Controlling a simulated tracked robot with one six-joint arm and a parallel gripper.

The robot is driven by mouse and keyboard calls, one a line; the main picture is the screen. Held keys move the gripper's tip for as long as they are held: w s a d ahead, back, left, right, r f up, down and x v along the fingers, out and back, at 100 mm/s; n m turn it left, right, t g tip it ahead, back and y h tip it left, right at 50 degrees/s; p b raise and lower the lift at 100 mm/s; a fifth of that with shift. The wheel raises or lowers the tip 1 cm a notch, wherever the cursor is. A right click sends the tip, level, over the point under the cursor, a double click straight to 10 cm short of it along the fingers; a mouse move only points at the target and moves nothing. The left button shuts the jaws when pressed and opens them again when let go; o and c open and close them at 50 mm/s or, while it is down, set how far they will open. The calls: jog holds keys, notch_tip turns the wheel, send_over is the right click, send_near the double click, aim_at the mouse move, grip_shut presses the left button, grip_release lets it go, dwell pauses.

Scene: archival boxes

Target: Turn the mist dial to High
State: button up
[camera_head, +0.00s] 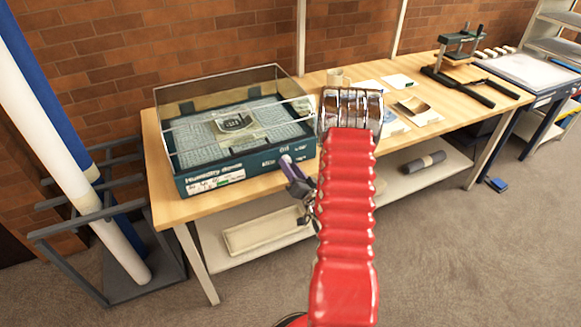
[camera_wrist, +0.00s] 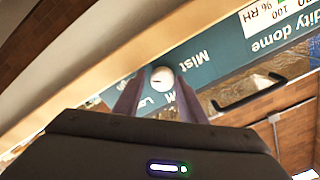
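The humidity dome (camera_head: 235,130) is a clear-lidded case on a dark teal base, at the left end of the wooden bench. Its mist dial (camera_wrist: 162,78) is a small round white knob on the teal front panel. The dial also shows in the head view (camera_head: 286,159). The word "Mist" and part of a low label are readable near it; the dial's pointer is too small to read. My gripper (camera_wrist: 160,82) has its two purple fingers on either side of the dial, seemingly with a small gap. It also shows in the head view (camera_head: 292,170), close to the panel.
My red arm hides part of the bench. A dark handle (camera_wrist: 248,92) sticks out from the dome in the wrist view. A rack with long rolls (camera_head: 110,235) is at the left.

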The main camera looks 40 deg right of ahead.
jog(key=shift+r, duration=0.15)
jog(key=shift+s, duration=0.15)
jog(key=v, duration=1.3)
jog(key=shift+s, duration=0.25)
jog(key=shift+f, duration=0.25)
